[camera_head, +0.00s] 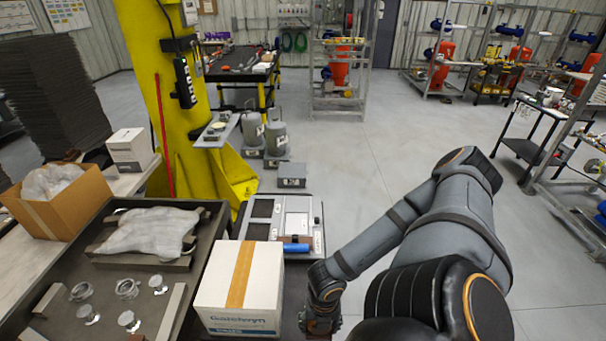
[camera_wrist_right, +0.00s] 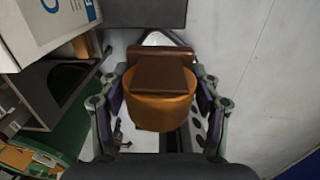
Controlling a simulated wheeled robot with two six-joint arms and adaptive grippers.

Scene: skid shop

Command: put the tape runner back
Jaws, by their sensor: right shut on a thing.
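The tape runner (camera_wrist_right: 160,108) shows in the right wrist view as a tan roll with a dark brown top. My right gripper (camera_wrist_right: 160,110) is shut on it, with a finger on each side. In the head view my right gripper (camera_head: 320,322) is low in the picture, just right of the taped carton, and the tape runner is hard to make out there. My left gripper is not in view.
A white carton (camera_head: 216,291) with a tan tape strip stands left of my right gripper. Behind it is a grey tray (camera_head: 319,228) with a blue cylinder (camera_head: 296,248). A dark bench (camera_head: 45,270) holds a bagged part and metal fittings. Open floor lies beyond.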

